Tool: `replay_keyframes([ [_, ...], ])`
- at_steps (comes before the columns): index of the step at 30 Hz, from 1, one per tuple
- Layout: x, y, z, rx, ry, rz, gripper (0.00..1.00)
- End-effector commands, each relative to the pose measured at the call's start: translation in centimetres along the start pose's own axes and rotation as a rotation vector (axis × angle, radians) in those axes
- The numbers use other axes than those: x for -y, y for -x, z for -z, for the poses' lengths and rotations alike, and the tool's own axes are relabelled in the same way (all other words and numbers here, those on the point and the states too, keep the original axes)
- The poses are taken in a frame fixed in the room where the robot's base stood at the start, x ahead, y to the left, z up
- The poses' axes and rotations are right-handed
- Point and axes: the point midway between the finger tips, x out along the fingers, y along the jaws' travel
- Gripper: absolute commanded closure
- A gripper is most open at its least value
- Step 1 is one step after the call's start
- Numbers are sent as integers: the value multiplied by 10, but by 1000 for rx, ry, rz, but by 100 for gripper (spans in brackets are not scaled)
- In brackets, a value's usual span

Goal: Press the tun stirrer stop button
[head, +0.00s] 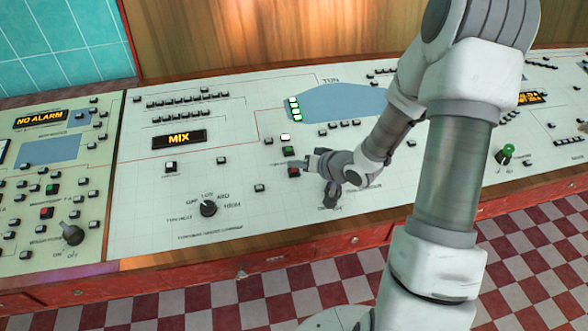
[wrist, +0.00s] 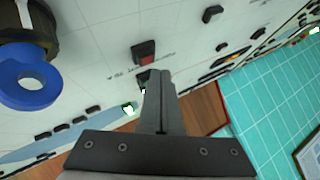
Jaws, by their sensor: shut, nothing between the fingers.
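A red button (head: 293,172) in a dark housing sits on the pale panel, below the blue tun diagram (head: 345,103). A green button (head: 288,151) sits just above it. My gripper (head: 303,163) is shut and empty, just right of the two buttons, close to the panel. In the wrist view, the shut fingers (wrist: 158,73) point up the picture, and the red button (wrist: 145,54) shows just beyond their tips. A dark housing behind the tips is partly hidden. I cannot tell whether the fingers touch the panel. The small labels are unreadable.
A dark selector knob (head: 208,208) stands to the left, near a lit MIX display (head: 179,138). A green knob (head: 506,152) stands far right. In the wrist view a blue ring (wrist: 12,92) fills the left side. Small buttons line the panel.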

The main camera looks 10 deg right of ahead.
Motion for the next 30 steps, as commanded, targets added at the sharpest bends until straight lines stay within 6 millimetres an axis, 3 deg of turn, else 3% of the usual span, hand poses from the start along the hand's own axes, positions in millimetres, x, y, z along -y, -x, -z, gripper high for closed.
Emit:
replay_keyframes([
  [30,-4,-6,-4,0,-1,0,100],
])
